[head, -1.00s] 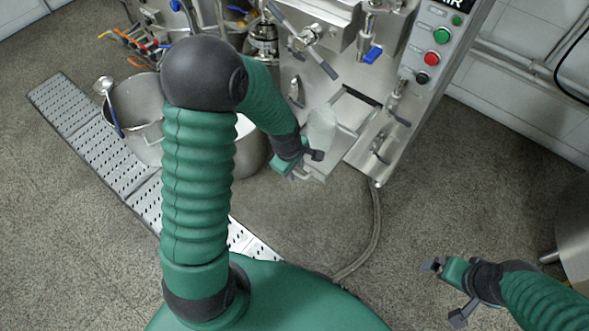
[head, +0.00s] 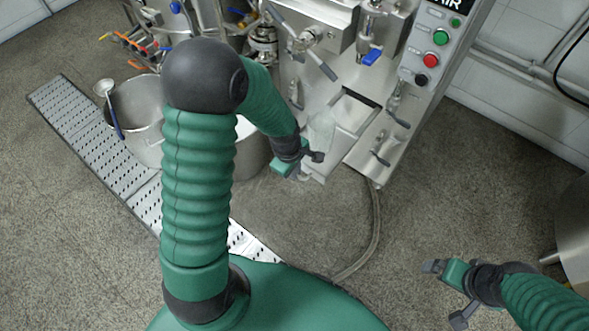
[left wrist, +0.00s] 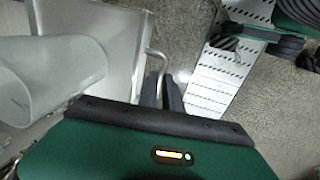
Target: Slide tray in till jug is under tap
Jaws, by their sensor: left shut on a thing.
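The translucent white jug (head: 320,131) stands on the metal tray (head: 316,172) at the mill's front, below and left of the tap with the blue lever (head: 372,57) in the head view. In the left wrist view the jug (left wrist: 60,72) is at the left on the flat tray (left wrist: 112,48), whose bent metal handle (left wrist: 152,55) sticks out at its edge. My left gripper (head: 303,172) is shut on the tray handle; its dark fingers (left wrist: 165,92) show in the wrist view. My arm hides part of the handle in the head view. My right gripper (head: 432,267) is away at lower right, apart from everything.
A steel pot (head: 138,105) with a ladle stands left, beside a perforated floor grate (head: 68,115). The control panel (head: 432,55) is right of the tap. A hose (head: 376,225) runs along the floor from the mill. The floor in the middle right is clear.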

